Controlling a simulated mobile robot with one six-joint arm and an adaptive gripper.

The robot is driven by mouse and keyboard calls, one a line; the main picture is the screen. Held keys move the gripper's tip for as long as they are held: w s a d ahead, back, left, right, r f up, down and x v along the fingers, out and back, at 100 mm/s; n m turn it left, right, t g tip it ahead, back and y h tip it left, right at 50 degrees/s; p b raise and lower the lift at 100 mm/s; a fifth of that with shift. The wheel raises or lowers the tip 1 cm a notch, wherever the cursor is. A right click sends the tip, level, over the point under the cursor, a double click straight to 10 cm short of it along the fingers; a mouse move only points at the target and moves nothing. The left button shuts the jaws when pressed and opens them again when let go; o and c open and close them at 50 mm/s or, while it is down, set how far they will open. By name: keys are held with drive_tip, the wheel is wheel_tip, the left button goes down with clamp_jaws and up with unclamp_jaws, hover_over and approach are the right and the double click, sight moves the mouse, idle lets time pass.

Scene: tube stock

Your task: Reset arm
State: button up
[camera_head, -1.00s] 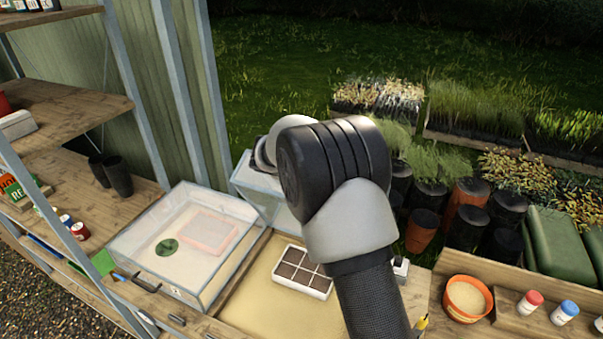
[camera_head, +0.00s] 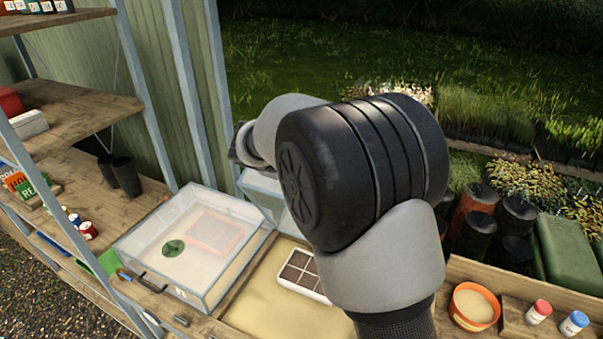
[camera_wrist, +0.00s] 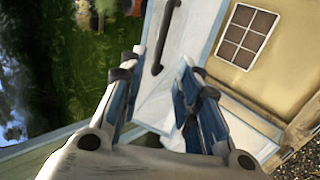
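My gripper (camera_wrist: 160,88) shows in the wrist view with its two blue-padded fingers spread apart and nothing between them. Below it is a pale box with a dark handle (camera_wrist: 157,50). In the head view my arm's large dark joint fills the middle and hides the gripper. A white seed tray with dark cells (camera_head: 305,291) lies on the bench, partly behind my arm; it also shows in the wrist view (camera_wrist: 246,36).
A clear-lidded box (camera_head: 160,282) stands on the bench at left, beside wooden shelves (camera_head: 75,117). An orange bowl (camera_head: 474,306), a red-capped bottle (camera_head: 538,312) and a blue-capped bottle (camera_head: 573,323) are at right. Dark pots (camera_head: 477,234) and a green container (camera_head: 565,250) stand beyond.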

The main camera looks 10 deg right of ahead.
drive_tip(key=shift+s+a+r, duration=0.1)
drive_tip(key=shift+s+r, duration=0.1)
drive_tip(key=s+d+f+m+g+y+b, duration=0.1)
drive_tip(key=s+d+f+m+b, duration=0.15)
drive_tip(key=s+b, duration=0.35)
drive_tip(key=s+d+f+m+b, duration=0.1)
drive_tip(key=s+f+m+b, duration=0.2)
drive_tip(key=s, duration=0.5)
drive_tip(key=s+d+f+m+g+y+b, duration=0.1)
drive_tip(key=s+d+f+b, duration=0.1)
drive_tip(key=s+b, duration=0.45)
drive_tip(key=s+a+f+m+y+b, duration=0.1)
drive_tip(key=s+f+b, duration=0.4)
drive_tip(key=s, duration=0.5)
drive_tip(key=s+a+f+m+y+b, duration=0.2)
drive_tip(key=s+f+b, duration=0.4)
drive_tip(key=s+f, duration=0.4)
drive_tip(key=shift+s+a+f+m+g+y, duration=0.3)
drive_tip(key=shift+a+m, duration=0.15)
drive_tip(key=shift+a, duration=0.5)
